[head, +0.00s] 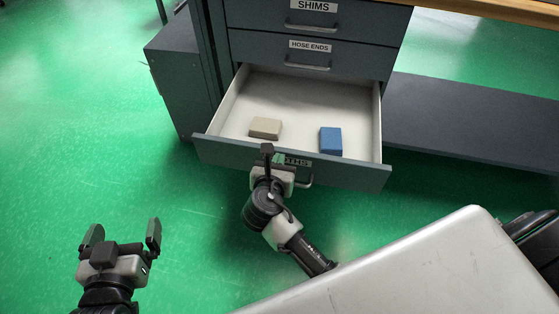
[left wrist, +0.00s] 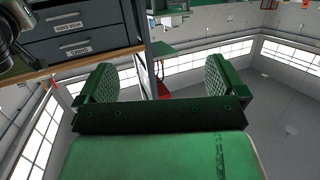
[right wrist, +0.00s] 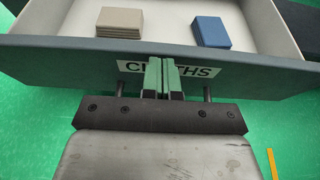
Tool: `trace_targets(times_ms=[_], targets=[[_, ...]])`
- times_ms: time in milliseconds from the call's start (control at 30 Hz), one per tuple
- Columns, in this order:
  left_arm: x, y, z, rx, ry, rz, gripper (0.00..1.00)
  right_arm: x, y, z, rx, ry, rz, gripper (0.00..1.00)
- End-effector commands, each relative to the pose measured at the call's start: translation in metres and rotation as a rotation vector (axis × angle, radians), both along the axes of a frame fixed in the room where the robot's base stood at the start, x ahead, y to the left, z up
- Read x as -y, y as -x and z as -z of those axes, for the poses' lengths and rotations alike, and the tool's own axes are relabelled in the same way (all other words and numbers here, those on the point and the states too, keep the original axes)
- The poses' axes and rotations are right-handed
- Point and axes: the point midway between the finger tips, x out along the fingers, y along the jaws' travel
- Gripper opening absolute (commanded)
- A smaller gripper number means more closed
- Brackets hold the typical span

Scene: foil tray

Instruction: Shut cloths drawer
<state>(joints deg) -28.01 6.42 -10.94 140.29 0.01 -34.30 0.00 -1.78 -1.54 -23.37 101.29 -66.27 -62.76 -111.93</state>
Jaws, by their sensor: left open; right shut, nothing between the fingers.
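The cloths drawer (head: 215,148) is pulled out from the grey cabinet. Its label reads CLOTHS in the right wrist view (right wrist: 205,71), partly hidden by my fingers. Inside lie a beige folded stack (head: 265,128) and a blue block-like stack (head: 331,141). My right gripper (head: 275,158) is shut and empty, its fingertips at the drawer front by the label, above the handle (head: 305,181). I cannot tell for sure whether they touch the front. My left gripper (head: 122,232) is open and empty, in the air to the left of the drawer.
Shut drawers marked HOSE ENDS (head: 310,60) and SHIMS (head: 314,18) are above. A dark grey box (head: 178,85) stands left of the cabinet, and a low dark shelf (head: 470,128) extends right. The green floor at left is clear.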

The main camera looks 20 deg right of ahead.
Motion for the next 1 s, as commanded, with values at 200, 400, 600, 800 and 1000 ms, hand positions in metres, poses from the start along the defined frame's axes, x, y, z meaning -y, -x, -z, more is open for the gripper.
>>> trace_targets(times_ms=[200, 400, 600, 800, 1000], targets=[[0.003, -0.003, -0.009, 0.073, 0.018, 0.005, 0.99, 0.005, -0.007, 0.0, 0.0, 0.0, -0.001, 0.0], [0.003, -0.003, -0.01, 0.08, 0.02, 0.005, 0.99, 0.005, -0.008, 0.0, 0.0, 0.0, -0.001, 0.0], [0.003, -0.003, -0.01, 0.075, 0.019, 0.005, 0.99, 0.005, -0.008, -0.001, 0.0, 0.0, -0.001, 0.0], [-0.001, 0.001, 0.001, -0.025, -0.006, -0.002, 0.99, 0.011, -0.016, -0.003, 0.001, 0.001, 0.001, 0.0], [-0.012, 0.021, 0.029, -0.282, -0.067, -0.019, 0.99, 0.025, -0.037, -0.005, 0.001, 0.004, 0.001, 0.0]])
